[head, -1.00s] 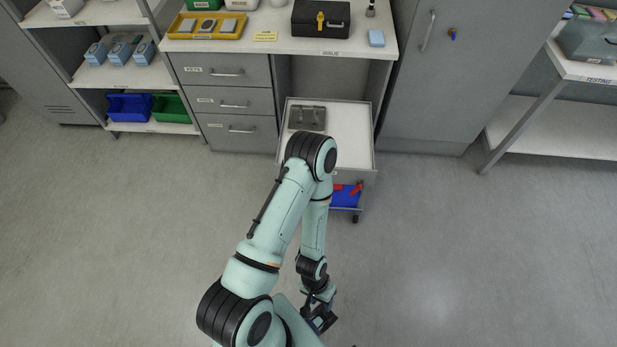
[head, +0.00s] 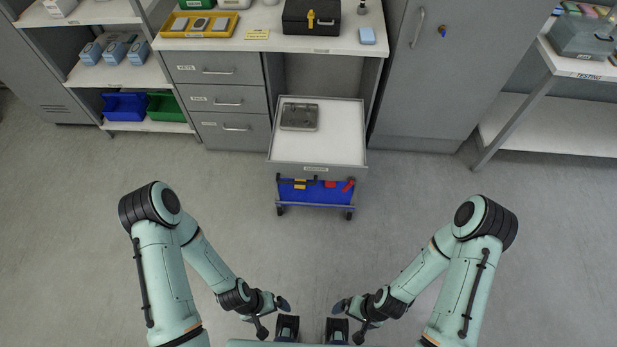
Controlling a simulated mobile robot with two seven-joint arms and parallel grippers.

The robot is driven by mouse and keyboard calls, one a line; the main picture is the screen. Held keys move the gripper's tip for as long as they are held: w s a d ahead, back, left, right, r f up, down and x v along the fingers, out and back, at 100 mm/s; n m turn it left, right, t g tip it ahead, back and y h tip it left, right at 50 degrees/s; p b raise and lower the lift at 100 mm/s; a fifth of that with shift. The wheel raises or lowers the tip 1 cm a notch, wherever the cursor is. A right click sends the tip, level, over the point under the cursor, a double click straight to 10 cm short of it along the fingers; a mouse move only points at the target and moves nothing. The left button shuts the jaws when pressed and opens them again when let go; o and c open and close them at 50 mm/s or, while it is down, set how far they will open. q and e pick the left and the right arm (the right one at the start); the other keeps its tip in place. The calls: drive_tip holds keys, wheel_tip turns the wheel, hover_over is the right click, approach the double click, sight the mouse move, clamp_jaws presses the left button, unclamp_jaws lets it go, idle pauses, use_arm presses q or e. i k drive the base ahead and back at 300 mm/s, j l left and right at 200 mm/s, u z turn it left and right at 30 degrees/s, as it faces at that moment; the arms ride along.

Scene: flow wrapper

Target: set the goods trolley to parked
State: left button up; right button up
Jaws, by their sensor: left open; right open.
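The goods trolley (head: 340,135) is in the upper middle of the head view. It has a white top, a grey front edge with a small label, a blue lower part and dark wheels. Its far end reaches into the gap under the bench, and its near end sticks out over the floor. My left gripper (head: 273,316) is open and empty at the bottom of the view. My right gripper (head: 348,320) is open and empty to the right of it. Both are well short of the trolley, with bare floor between.
A grey metal piece (head: 299,117) lies on the trolley top. Red and yellow-handled tools (head: 330,184) show at its blue part. A drawer unit (head: 221,98) stands left of the gap, a tall grey cabinet (head: 420,90) right. The bench (head: 270,42) is above. The floor (head: 450,180) is clear.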

sight(337, 152)
drive_tip(key=i+l, duration=0.35)
drive_tip(key=l, duration=0.15)
drive_tip(key=i+l+u, duration=0.1)
drive_tip(key=i+l, duration=0.3)
drive_tip(key=l, duration=0.1)
